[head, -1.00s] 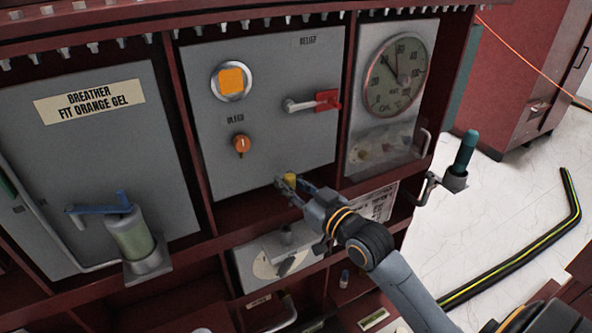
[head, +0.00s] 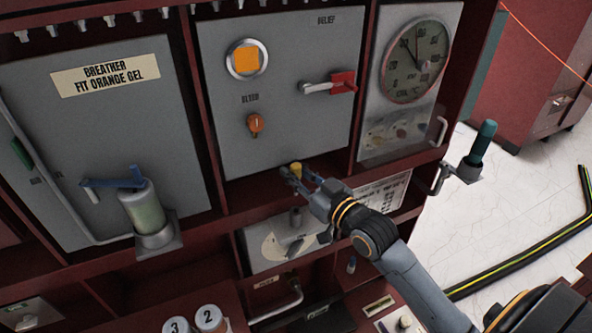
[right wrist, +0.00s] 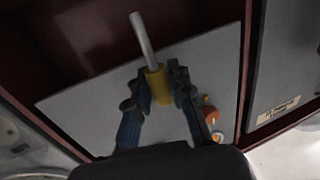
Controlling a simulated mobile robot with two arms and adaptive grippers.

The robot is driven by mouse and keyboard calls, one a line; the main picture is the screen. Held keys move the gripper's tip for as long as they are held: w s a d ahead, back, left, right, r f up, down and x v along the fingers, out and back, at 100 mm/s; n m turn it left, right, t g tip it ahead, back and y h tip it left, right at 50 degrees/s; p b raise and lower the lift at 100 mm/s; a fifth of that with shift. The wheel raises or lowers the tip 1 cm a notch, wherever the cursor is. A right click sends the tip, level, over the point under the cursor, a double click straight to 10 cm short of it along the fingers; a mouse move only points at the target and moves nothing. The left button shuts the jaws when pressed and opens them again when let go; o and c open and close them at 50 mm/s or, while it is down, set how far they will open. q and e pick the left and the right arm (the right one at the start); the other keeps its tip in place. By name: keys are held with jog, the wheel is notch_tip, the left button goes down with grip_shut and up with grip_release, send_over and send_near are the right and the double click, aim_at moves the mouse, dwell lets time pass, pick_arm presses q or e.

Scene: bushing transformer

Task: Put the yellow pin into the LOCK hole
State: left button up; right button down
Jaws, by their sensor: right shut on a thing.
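The yellow pin has a yellow head (right wrist: 158,84) and a bare metal shaft (right wrist: 143,38). My right gripper (right wrist: 160,80) is shut on the yellow head, and the shaft sticks out past the fingers in the right wrist view. In the head view my right gripper (head: 300,176) is at the lower edge of the middle grey panel (head: 290,110), with the yellow head (head: 296,167) showing at its fingers. The shaft cannot be made out there. No LOCK label or hole can be made out. My left gripper is not in view.
A grey plate with a white dial (head: 275,247) sits below the gripper. A red-handled lever (head: 330,85), an orange knob (head: 255,123) and a round gauge (head: 414,60) are above. A green-handled crank (head: 478,150) juts out right. White numbered lids (head: 209,318) stand low in front.

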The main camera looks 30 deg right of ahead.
aim_at(296, 195)
jog(key=shift+f+b, duration=1.1)
jog(key=shift+f, duration=0.95)
jog(key=shift+p, duration=0.8)
jog(key=shift+f+b, duration=1.85)
jog(key=shift+f, duration=0.95)
jog(key=c, duration=1.1)
grip_release()
jog(key=v, duration=1.2)
